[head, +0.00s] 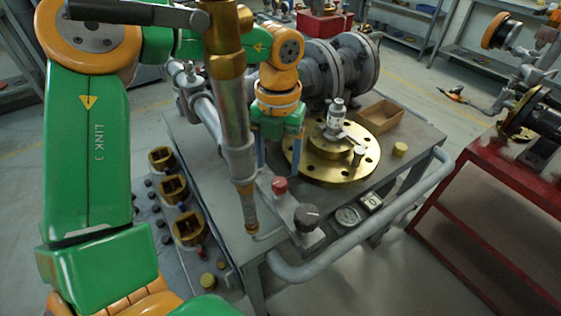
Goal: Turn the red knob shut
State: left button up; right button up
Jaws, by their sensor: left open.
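The red knob (279,186) is small and round and sits on a grey metal bar at the near edge of the grey cart top. My left gripper (279,159) points down just behind and above it in the head view. Its two blue fingers are apart, with nothing seen between them. I cannot tell how high the fingertips are above the knob. A thick brass and grey upright pipe (235,110) stands in front, left of the gripper. My right gripper is not seen.
A black knob (307,217) sits right of the red knob, with a gauge (347,217) beside it. A brass flange (323,172) and an open cardboard box (381,115) lie behind. A grey rail (375,232) runs along the cart's edge. A red table (500,180) stands at right.

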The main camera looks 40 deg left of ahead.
aim_at(279, 181)
pick_arm(q)
jog(key=f, duration=0.4)
jog(key=shift+s+d+f, duration=0.2)
jog(key=shift+d+f, duration=0.1)
jog(key=shift+w+a+f, duration=0.1)
jog(key=shift+w+f, duration=0.05)
jog(key=shift+f, duration=0.35)
jog(key=shift+r, duration=0.1)
grip_shut()
